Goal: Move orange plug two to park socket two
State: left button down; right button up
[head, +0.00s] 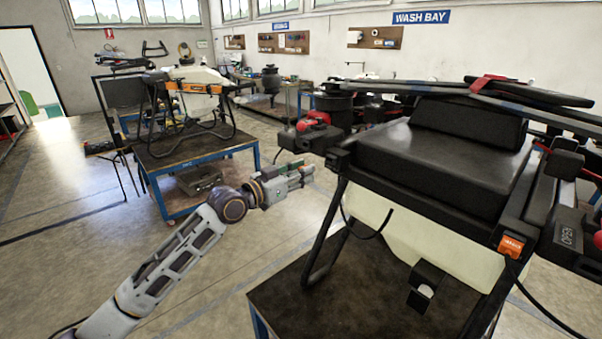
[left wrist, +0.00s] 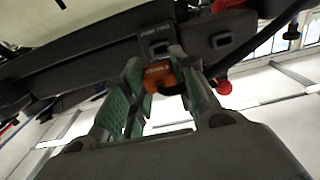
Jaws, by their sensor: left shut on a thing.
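My left gripper (head: 306,175) reaches to the left side of the near spray drone (head: 440,165) in the head view. In the left wrist view its green-padded fingers (left wrist: 163,85) are shut on the orange plug (left wrist: 160,74). The plug sits right at the dark socket labelled park two (left wrist: 160,48); I cannot tell whether it is in it. A second dark socket (left wrist: 221,40) is to the right on the same rail. The fingers hide the plug in the head view. My right gripper is not in view.
The near drone stands on a dark-topped bench (head: 290,300). Its arms and red-tipped motors (head: 313,122) are close to my left gripper. An orange part (head: 511,245) is on its right frame. Another drone (head: 190,90) stands on a blue cart (head: 190,160). Floor between is clear.

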pick_arm(q)
jog(key=shift+w+d, duration=0.1)
jog(key=shift+w, duration=0.05)
jog(key=shift+x, duration=2.7)
jog(key=shift+b+x, duration=0.45)
jog(key=shift+x, duration=0.85)
dwell(0.7)
dwell(0.3)
jog(key=c, duration=1.5)
grip_release()
jog(key=o, duration=0.4)
jog(key=shift+d, duration=0.1)
jog(key=shift+o, duration=0.2)
jog(key=v, duration=1.2)
